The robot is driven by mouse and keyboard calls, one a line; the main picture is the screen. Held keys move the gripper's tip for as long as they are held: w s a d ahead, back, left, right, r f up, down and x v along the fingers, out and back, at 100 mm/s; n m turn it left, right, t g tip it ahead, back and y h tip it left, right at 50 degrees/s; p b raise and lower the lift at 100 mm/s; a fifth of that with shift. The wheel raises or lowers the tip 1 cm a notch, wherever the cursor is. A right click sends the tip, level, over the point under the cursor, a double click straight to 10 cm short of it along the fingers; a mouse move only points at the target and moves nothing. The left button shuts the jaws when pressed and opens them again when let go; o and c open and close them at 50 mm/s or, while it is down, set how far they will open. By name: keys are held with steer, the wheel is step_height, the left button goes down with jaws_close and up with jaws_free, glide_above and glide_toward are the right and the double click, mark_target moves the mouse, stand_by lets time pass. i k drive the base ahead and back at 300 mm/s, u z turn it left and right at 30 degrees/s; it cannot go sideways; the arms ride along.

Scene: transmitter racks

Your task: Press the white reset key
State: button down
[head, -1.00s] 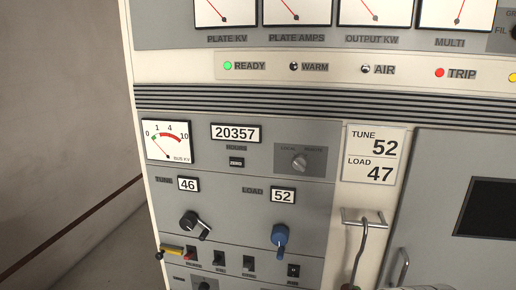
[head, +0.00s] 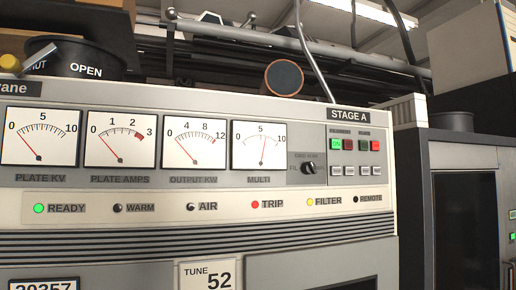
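The front of a transmitter rack fills the left and middle of the head view. Its upper right part, under the STAGE A plate (head: 348,115), has a small control group. There a lit green button (head: 336,144) and a red button (head: 376,145) sit in a row with darker buttons between them. Below them is a row of small whitish keys (head: 350,171). Their lettering is too small to read, so I cannot tell which, if any, is the reset key. My gripper is not in view.
Several meters (head: 200,138) line the panel, with a lamp strip below: READY (head: 39,208) glows green, TRIP (head: 255,204) red, FILTER (head: 310,202) yellow. A black selector knob (head: 308,168) is left of the keys. A dark-fronted cabinet (head: 411,190) stands at right.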

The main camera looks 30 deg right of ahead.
mark_target(364, 171)
steer(key=z, duration=1.6)
